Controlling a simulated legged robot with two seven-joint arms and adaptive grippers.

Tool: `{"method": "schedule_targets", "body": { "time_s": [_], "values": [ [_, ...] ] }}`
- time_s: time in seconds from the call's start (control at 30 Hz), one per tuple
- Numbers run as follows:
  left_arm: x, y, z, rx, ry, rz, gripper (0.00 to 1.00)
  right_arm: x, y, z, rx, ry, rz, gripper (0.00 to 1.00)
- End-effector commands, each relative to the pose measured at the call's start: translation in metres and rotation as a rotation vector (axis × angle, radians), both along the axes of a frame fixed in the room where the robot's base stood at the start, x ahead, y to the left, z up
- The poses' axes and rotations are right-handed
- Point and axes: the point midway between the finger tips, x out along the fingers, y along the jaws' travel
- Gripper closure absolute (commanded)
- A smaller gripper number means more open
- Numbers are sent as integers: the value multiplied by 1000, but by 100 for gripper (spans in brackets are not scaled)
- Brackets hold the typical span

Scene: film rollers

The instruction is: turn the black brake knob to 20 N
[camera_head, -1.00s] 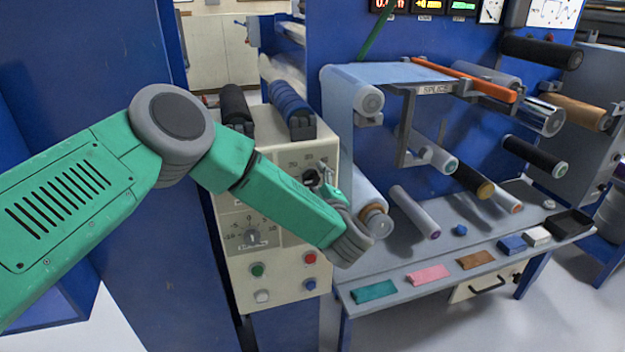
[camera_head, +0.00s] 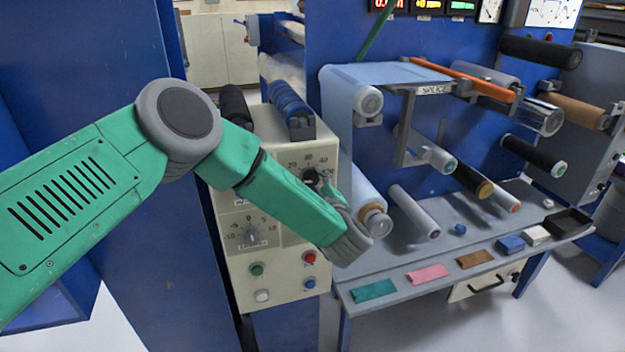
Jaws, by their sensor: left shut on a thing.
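The black brake knob (camera_head: 311,176) sits on the upper right of the cream control panel (camera_head: 279,262), with a printed scale around it. A 20 shows at the upper left of that scale. My left gripper (camera_head: 321,183) is at the knob, shut on it from the right and below. Its fingers and my green wrist hide the knob's lower right side and part of the scale. I cannot make out the knob's pointer. My right gripper is not in view.
A second dial (camera_head: 251,237) is at the panel's lower left, above green, red, white and blue buttons. A film roll (camera_head: 374,222) is close to the right of my wrist.

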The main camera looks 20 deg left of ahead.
Motion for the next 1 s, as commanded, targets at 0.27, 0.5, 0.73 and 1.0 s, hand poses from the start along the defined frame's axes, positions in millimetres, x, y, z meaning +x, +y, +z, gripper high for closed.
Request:
{"method": "schedule_targets", "body": {
  "time_s": [0.27, 0.5, 0.73, 1.0],
  "values": [
    [-1, -1, 0, 193, 131, -1, 93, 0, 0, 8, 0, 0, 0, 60],
    [-1, -1, 0, 350, 238, -1, 93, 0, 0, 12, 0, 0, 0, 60],
    [-1, -1, -1, 457, 311, -2, 93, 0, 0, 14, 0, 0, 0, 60],
    [0, -2, -1, 517, 353, -4, 93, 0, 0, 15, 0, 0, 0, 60]
  ]
}}
